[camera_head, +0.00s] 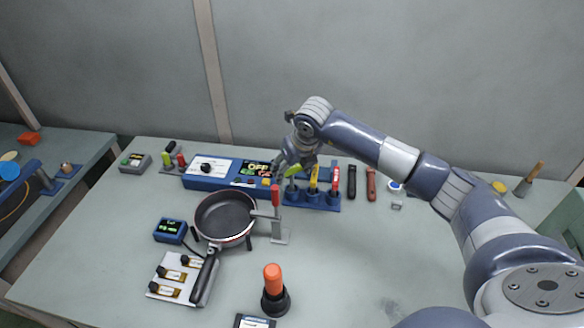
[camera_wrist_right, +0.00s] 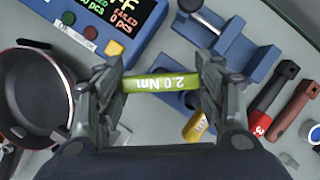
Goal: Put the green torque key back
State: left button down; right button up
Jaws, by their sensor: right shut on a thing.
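The green torque key (camera_wrist_right: 160,84), marked 2.0 Nm, lies between the two fingers of my right gripper (camera_wrist_right: 160,88), which is shut on it. Whether the key's lower end is in a socket is hidden. A yellow key (camera_head: 313,180) and a red key (camera_head: 336,182) stand upright in the rack to the right. The rack (camera_wrist_right: 243,50) also shows in the wrist view. My left gripper is not in view.
A blue control box (camera_head: 207,180) is left of the rack. A pan (camera_head: 225,215) sits in front, near a red-handled clamp (camera_head: 276,200). Black (camera_head: 351,182) and brown-red (camera_head: 371,184) handled tools lie right of the rack. The table's front right is mostly clear.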

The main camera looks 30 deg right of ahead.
jog(key=shift+f+b, duration=0.4)
jog(key=shift+f, duration=0.2)
jog(key=o, duration=1.2)
jog(key=shift+o, duration=0.2)
jog(key=v, duration=1.2)
